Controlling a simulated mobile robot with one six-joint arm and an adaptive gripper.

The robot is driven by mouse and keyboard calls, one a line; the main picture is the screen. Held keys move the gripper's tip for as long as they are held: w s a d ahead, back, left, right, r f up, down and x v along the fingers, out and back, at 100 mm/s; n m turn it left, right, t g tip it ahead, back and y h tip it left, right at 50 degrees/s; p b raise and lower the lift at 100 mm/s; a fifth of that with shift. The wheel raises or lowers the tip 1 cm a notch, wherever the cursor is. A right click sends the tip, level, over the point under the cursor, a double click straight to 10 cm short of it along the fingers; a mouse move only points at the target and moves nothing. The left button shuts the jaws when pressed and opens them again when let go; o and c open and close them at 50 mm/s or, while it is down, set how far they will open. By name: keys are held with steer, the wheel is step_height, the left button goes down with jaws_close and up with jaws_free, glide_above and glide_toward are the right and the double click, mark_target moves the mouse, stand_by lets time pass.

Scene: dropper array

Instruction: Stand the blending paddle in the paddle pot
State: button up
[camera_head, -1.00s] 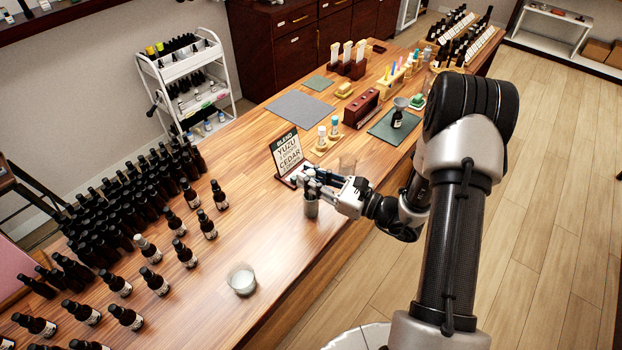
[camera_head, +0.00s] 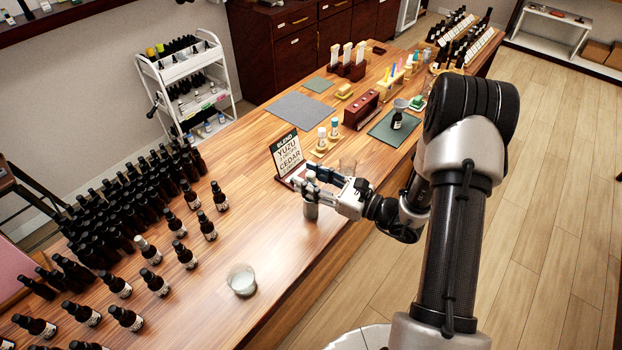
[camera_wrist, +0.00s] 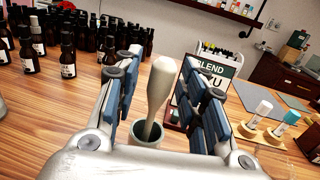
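The blending paddle (camera_wrist: 160,86), pale with a rounded handle end, stands in the paddle pot (camera_wrist: 147,137), leaning slightly right in the wrist view. Its lower end is inside the pot and hidden. The small grey pot also shows in the head view (camera_head: 311,211), on the wooden counter below my fingers. My gripper (camera_wrist: 162,66) is open, its blue-padded fingers spread on both sides of the paddle with a visible gap on each side. In the head view my gripper (camera_head: 308,180) is just above the pot, and I cannot make out the paddle there.
A blend card (camera_head: 287,155) stands just behind the pot. A clear glass (camera_head: 348,166) is close to my gripper. Many dark bottles (camera_head: 120,215) crowd the left. Bare counter lies between the bottles and the pot.

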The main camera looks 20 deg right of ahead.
steer(key=v, duration=1.2)
steer(key=s+a+r+n+g+h, duration=0.2)
steer(key=s+a+r+n+g, duration=0.8)
steer(key=s+a+n+g, duration=0.35)
steer(key=s+d+r+n+t+h, duration=0.5)
steer(key=r+n+h, duration=0.2)
steer(key=n+h, duration=0.3)
steer(key=n, duration=0.3)
steer(key=shift+s+r+h+p, duration=0.35)
steer(key=shift+r+h, duration=0.05)
steer(key=shift+f+n, duration=0.1)
steer(key=shift+n, duration=0.15)
step_height(320, 180, down, 4)
steer(key=b, duration=0.4)
steer(key=shift+f+b, duration=0.25)
steer(key=shift+b, duration=0.1)
